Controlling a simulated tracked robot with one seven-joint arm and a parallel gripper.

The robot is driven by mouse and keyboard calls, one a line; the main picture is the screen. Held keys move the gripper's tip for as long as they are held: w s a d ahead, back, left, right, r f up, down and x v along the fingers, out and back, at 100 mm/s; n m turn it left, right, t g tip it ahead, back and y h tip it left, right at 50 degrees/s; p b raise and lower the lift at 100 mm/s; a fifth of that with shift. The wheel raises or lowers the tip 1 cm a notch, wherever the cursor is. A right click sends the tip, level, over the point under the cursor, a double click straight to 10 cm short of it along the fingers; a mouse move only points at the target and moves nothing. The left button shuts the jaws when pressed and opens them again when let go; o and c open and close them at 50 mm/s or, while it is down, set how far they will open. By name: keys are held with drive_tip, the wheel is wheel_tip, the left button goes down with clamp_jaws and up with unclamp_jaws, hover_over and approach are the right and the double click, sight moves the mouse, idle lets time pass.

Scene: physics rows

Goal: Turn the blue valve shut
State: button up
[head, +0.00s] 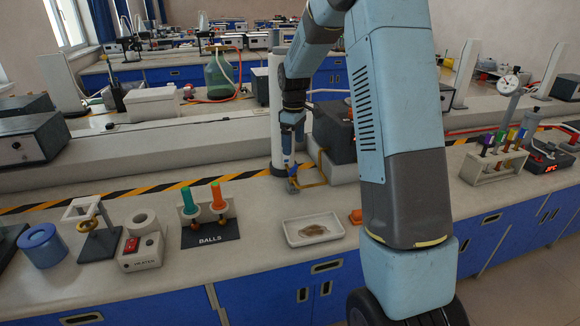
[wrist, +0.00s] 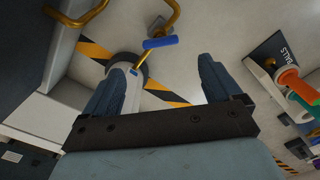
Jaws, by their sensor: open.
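The blue valve handle (wrist: 160,42) shows in the wrist view as a short blue bar on a yellow stem. Nothing is held. In the head view my gripper (head: 291,136) points down in front of a white upright column, above the bench. The handle is too small to make out there; yellow tubing (head: 315,172) shows below and right of the gripper.
A dark box (head: 334,132) stands right of my gripper. A white tray (head: 314,230) lies in front, with the BALLS stand (head: 210,233) to its left. A rack of coloured tubes (head: 495,160) is far right. Black-and-yellow tape (head: 150,190) runs along the bench.

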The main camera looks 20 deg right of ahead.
sight(293, 168)
wheel_tip(293, 168, down, 9)
drive_tip(key=shift+f, duration=0.2)
idle(0.4)
